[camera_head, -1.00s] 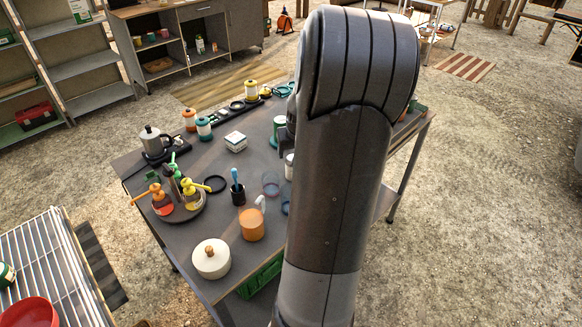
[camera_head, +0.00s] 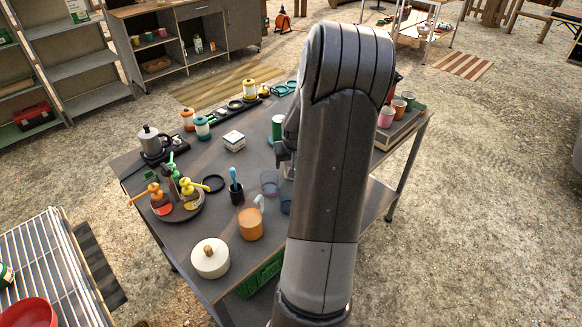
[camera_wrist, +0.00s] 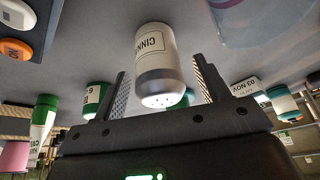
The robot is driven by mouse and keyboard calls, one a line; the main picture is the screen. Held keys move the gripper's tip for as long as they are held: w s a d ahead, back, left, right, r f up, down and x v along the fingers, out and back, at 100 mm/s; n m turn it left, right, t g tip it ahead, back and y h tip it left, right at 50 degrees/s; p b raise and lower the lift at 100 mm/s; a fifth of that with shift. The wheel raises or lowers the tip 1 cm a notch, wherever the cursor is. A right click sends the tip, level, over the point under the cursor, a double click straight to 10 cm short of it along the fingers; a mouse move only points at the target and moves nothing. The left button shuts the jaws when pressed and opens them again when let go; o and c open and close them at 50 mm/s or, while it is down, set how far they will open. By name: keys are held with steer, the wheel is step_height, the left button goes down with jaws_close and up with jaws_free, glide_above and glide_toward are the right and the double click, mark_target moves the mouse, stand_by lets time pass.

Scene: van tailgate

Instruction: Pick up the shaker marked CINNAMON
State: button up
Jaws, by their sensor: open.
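The shaker marked CINNAMON (camera_wrist: 158,62) is a white and grey cylinder with a pierced cap; only "CINN" of its label shows in the wrist view, where it appears upside down. It stands between the two spread fingers of my gripper (camera_wrist: 161,78), with a gap on each side. The gripper is open and holds nothing. In the head view my gripper (camera_head: 284,150) is low over the middle of the table, partly hidden by my arm, which also hides most of the shaker.
A green container (camera_head: 277,128) stands just behind my gripper. Clear cups (camera_head: 270,184), an orange mug (camera_head: 250,224) and a white lidded pot (camera_head: 210,258) stand nearer. Coloured cups (camera_head: 385,117) sit on a raised tray at right. A white box (camera_head: 234,140) is to the left.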

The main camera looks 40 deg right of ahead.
steer(key=c, duration=1.1)
